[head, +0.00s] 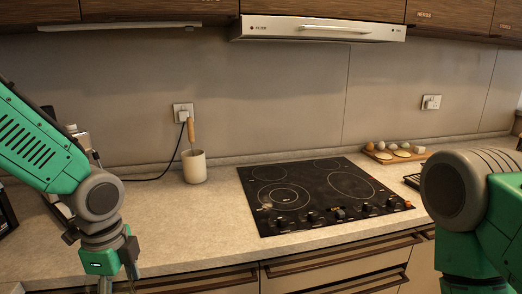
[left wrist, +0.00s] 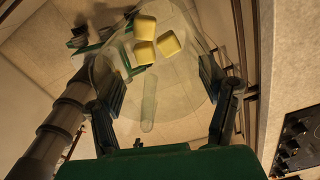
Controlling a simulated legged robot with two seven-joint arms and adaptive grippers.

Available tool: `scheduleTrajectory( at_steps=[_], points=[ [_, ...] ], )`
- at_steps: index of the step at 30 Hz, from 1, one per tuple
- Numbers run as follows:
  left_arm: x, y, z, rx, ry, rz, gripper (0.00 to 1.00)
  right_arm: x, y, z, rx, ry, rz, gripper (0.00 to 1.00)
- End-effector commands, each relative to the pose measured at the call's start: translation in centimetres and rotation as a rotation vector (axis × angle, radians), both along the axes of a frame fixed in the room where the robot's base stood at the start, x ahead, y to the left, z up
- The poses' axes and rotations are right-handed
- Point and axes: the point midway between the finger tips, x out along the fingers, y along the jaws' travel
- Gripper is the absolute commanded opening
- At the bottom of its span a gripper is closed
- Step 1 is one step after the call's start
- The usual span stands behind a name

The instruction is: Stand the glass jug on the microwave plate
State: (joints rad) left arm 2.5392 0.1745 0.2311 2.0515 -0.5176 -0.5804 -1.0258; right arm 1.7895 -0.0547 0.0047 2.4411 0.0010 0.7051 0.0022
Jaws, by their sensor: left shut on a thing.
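The glass jug (left wrist: 148,103) is clear and shows in the left wrist view between the fingers of my left gripper (left wrist: 160,88). The gripper is shut on it. Several yellow blocks show through or near the glass; I cannot tell whether they lie inside the jug. In the head view my left gripper (head: 112,262) points down at the lower left, with its fingertips near or below the picture edge and the jug mostly hidden. My right arm shows at the right, but its gripper is out of view. I see no microwave or microwave plate.
A black cooktop (head: 318,192) is set in the counter (head: 215,215). A cream pot (head: 194,167) with a wooden-handled utensil stands left of it. A wooden board (head: 395,153) with eggs lies at the back right. The counter between pot and cooktop is clear.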

Motion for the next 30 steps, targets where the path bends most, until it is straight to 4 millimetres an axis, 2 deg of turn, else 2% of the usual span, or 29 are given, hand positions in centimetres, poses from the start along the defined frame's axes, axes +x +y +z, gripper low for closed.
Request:
scheduleTrajectory(
  at_steps=[1,3,18,21,26,30],
  points=[
    [0.0,-0.1,-1.0,0.000,0.000,0.099,0.25,0.0,0.0,-0.8,0.000,0.000,0.000,0.28],
    [-0.1,-0.3,-1.8,0.000,-0.001,0.253,0.25,0.0,0.0,-1.4,0.000,0.000,0.000,0.28],
    [-0.2,-1.8,-7.0,-0.002,-0.005,1.291,0.25,0.0,0.0,-5.1,0.000,0.000,0.000,0.28],
    [-0.2,-2.1,-7.6,-0.002,-0.007,1.423,0.25,0.0,0.0,-5.5,0.000,0.000,0.000,0.28],
    [-0.5,-2.2,-8.2,-0.001,-0.005,1.542,0.25,0.0,0.0,-5.8,0.000,0.000,0.000,0.28],
    [-2.3,-2.3,-10.7,0.007,0.000,1.564,0.25,0.0,0.0,-5.8,0.000,0.000,0.000,0.28]
  ],
)
